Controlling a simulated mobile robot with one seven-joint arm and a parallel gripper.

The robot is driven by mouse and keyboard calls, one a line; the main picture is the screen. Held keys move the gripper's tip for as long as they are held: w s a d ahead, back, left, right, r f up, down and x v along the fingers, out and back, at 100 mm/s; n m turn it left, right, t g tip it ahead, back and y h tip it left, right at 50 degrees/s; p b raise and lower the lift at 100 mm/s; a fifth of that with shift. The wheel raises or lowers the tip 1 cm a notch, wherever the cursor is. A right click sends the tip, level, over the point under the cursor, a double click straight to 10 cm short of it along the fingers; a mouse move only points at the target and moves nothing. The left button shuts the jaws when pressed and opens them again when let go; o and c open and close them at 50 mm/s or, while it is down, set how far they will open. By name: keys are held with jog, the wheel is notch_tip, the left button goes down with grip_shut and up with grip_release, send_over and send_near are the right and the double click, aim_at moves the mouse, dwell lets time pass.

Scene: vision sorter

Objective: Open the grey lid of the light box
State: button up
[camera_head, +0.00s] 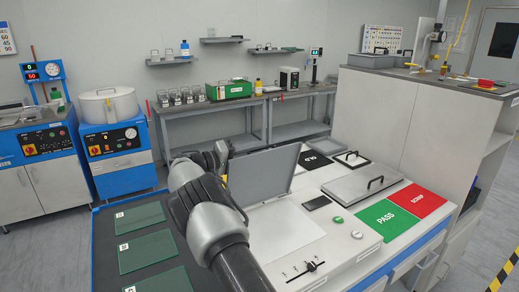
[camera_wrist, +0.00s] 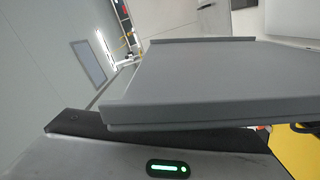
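The grey lid (camera_head: 262,176) of the light box is raised and leans back in the head view. The white panel (camera_head: 285,232) of the light box lies uncovered in front of it. My gripper (camera_head: 222,150) is at the lid's left side, partly hidden by my arm. In the wrist view the grey lid (camera_wrist: 210,80) is very close and tilted, just beyond the dark front of my gripper (camera_wrist: 150,135). The fingertips cannot be made out, so I cannot tell whether they touch the lid.
A second flat grey lid with a black handle (camera_head: 362,185) lies right of the light box. Green PASS (camera_head: 388,218) and red SCRAP (camera_head: 422,200) areas are beside it. Green boards lie on the dark mat (camera_head: 100,250) at left. A slider (camera_head: 312,266) and buttons are at the front.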

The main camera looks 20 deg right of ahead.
jog(key=shift+w+d, duration=0.15)
jog(key=shift+d, duration=0.6)
grip_shut()
jog(key=shift+w, duration=0.1)
jog(key=w, duration=0.1)
jog(key=w+n, duration=0.1)
jog(key=w, duration=0.1)
jog(key=shift+a+n+b, duration=0.3)
jog(key=shift+a+b, duration=0.05)
grip_release()
jog(key=shift+s, duration=0.1)
